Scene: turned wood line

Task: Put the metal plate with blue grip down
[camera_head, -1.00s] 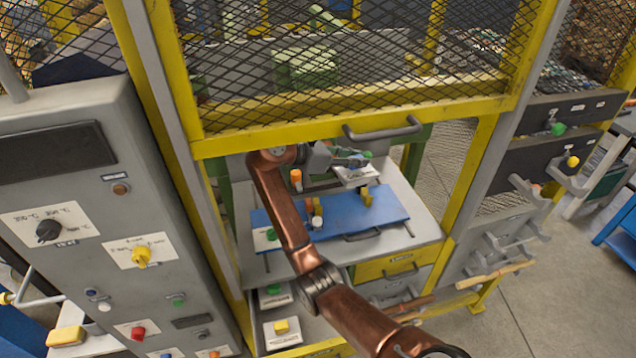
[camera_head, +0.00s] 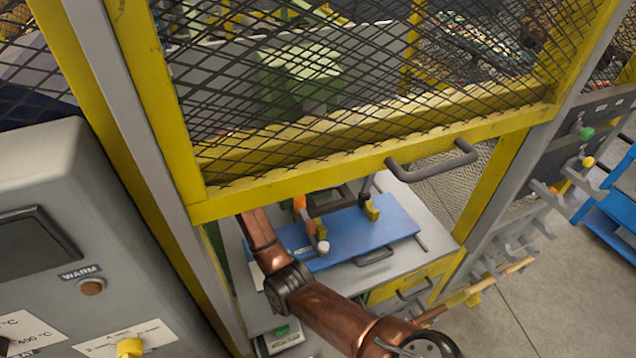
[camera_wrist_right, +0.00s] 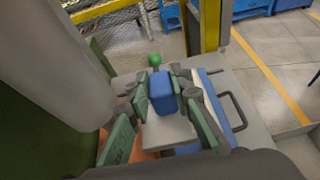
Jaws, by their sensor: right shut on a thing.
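The metal plate (camera_wrist_right: 168,131) with its upright blue grip (camera_wrist_right: 163,92) shows in the right wrist view. My right gripper (camera_wrist_right: 165,98) is shut on the blue grip, with a green-padded finger on each side. The plate is below the fingers; I cannot tell whether it touches anything. In the head view my right arm reaches under the yellow guard, whose frame hides the gripper and plate. A blue board (camera_head: 350,238) lies on the grey table below, with yellow blocks (camera_head: 371,210), an orange-topped post (camera_head: 299,203) and a white knob (camera_head: 323,247). My left gripper is not in view.
The yellow mesh guard (camera_head: 300,172) with its grey handle (camera_head: 432,160) hangs over the table. A grey control cabinet (camera_head: 60,250) stands at the left. A green ball knob (camera_wrist_right: 155,60) is beyond the grip.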

